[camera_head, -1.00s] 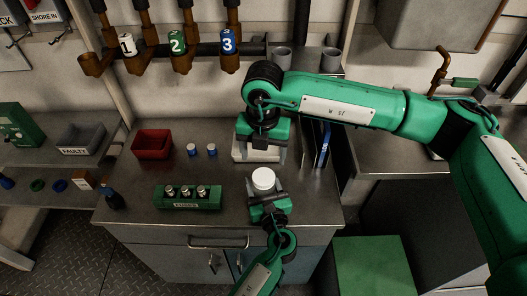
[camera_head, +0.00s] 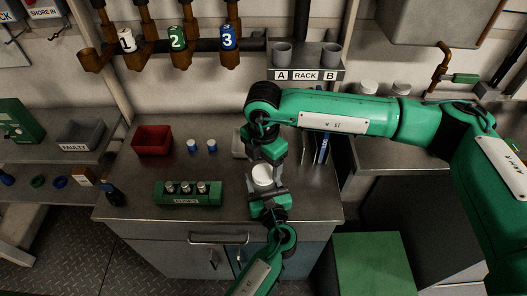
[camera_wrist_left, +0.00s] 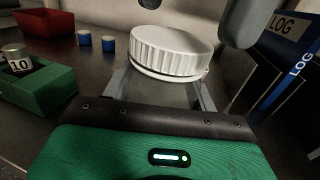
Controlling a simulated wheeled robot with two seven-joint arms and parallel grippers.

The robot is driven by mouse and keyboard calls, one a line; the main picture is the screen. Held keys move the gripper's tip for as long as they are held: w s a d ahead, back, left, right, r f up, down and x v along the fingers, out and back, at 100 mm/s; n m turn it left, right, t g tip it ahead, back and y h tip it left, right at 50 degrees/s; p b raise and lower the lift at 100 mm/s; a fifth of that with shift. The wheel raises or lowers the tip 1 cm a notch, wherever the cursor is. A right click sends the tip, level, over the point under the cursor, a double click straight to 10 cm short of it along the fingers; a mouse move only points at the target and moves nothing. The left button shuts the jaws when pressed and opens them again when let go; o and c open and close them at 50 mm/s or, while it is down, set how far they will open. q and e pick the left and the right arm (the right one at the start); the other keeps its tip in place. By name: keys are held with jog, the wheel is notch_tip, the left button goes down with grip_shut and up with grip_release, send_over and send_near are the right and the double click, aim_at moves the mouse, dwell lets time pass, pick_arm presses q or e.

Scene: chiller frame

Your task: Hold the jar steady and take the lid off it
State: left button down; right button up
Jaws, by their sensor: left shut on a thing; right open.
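The jar (camera_wrist_left: 155,92) stands upright with a white ribbed lid (camera_wrist_left: 172,50) on top. The lid also shows in the head view (camera_head: 263,182), at the front of the metal bench. My left gripper (camera_head: 265,194) is shut on the jar body below the lid, with a finger on each side. My right gripper (camera_head: 267,167) is open just above and behind the lid. Its two fingertips show at the top of the left wrist view, apart. I cannot tell whether they touch the lid. Most of the jar body is hidden in the head view.
A green block with several metal cylinders (camera_head: 187,194), a red bin (camera_head: 152,140) and two small blue-and-white pots (camera_head: 211,146) are on the bench to the left. Blue LOG binders (camera_head: 323,150) stand right of my right gripper. A rack with grey cups (camera_head: 305,62) is behind.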

aim_at(264, 174)
jog(key=shift+f, duration=1.25)
